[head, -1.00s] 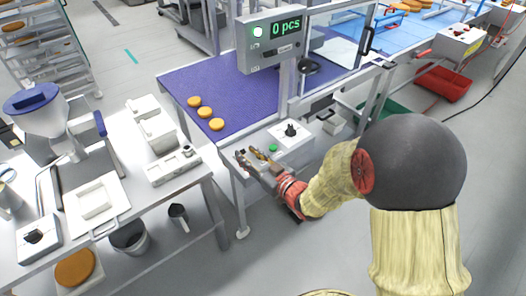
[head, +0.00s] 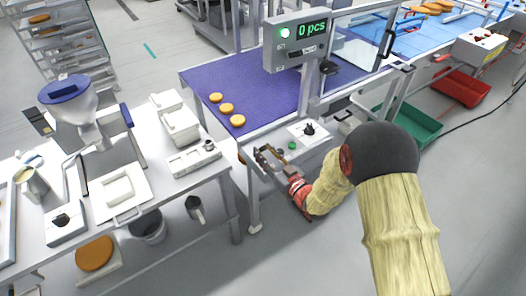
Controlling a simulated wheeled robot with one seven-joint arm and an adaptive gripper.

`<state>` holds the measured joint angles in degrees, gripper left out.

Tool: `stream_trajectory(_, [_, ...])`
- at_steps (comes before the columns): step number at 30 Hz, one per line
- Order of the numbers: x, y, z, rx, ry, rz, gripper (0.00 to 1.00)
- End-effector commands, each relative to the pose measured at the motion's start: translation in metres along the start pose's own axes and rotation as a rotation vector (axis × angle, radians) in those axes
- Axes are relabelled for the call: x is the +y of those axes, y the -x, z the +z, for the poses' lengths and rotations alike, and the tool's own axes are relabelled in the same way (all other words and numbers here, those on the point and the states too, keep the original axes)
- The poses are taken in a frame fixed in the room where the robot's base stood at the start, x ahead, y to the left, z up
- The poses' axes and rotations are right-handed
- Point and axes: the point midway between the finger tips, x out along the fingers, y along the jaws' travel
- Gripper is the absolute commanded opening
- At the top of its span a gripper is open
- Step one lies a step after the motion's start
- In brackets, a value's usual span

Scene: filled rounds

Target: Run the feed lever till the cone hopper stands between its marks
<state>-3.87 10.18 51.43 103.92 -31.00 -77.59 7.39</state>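A blue-ended handle (head: 127,116), perhaps the feed lever, stands at that machine's right side. The hopper's marks and fill level are too small to make out. My gripper (head: 266,156) is well to the right of the hopper, by the near edge of the purple conveyor's frame. Its fingers look apart with nothing between them. It is clear of the hopper and the handle.
Three golden rounds (head: 227,108) lie on the purple belt (head: 255,88). A display (head: 296,40) above it reads 0 pcs. A white tray (head: 118,190), a scale (head: 194,160) and white bins (head: 178,122) crowd the left table. Floor between table and conveyor is open.

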Motion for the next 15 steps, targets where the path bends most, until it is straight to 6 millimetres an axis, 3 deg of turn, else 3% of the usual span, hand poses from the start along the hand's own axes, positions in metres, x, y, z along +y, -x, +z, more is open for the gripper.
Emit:
stream_trajectory(6, [0.0,-0.016,0.0,-0.001,0.0,0.0,0.32])
stream_trajectory(15, [0.0,-0.018,0.0,-0.001,0.0,0.001,0.3])
